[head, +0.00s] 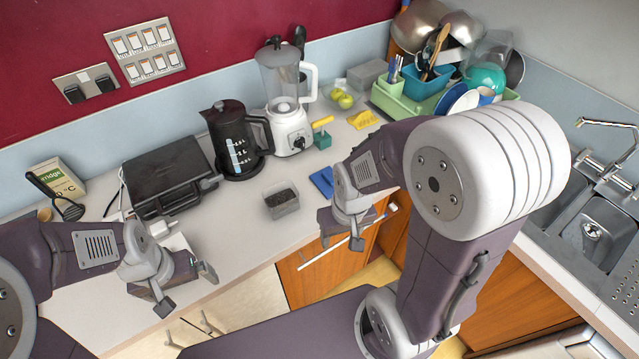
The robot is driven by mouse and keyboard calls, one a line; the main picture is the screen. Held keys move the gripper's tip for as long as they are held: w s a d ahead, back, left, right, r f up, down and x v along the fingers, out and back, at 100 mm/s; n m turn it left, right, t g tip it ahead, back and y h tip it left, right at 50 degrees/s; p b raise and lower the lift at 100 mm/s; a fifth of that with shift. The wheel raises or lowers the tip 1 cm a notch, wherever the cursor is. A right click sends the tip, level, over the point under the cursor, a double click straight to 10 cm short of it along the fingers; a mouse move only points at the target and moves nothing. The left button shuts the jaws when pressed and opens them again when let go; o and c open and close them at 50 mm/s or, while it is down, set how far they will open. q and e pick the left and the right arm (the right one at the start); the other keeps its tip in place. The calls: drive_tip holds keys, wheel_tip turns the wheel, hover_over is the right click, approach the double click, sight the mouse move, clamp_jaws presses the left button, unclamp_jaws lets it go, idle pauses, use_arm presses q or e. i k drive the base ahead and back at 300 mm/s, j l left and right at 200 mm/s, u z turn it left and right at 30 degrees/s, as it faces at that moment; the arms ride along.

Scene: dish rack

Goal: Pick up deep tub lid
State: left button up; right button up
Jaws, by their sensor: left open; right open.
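I cannot pick out the deep tub lid with certainty. A small clear tub (282,201) with dark contents stands near the counter's front edge. A flat blue piece (321,181) lies behind and right of it, partly hidden by my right arm; I cannot tell whether it is a lid. My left gripper (187,289) is open and empty, over the counter's front edge at the left. My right gripper (341,241) is open and empty, at the front edge to the right of the tub and in front of the blue piece.
A black grill (165,175), a black kettle (232,140) and a blender (286,95) stand along the back. A green dish rack (400,102) with dishes fills the far corner, and a sink (598,228) is at the right. The counter (235,225) left of the tub is clear.

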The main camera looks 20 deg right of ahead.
sight(322, 180)
drive_tip(key=l+u, duration=0.9)
drive_tip(key=l, duration=0.25)
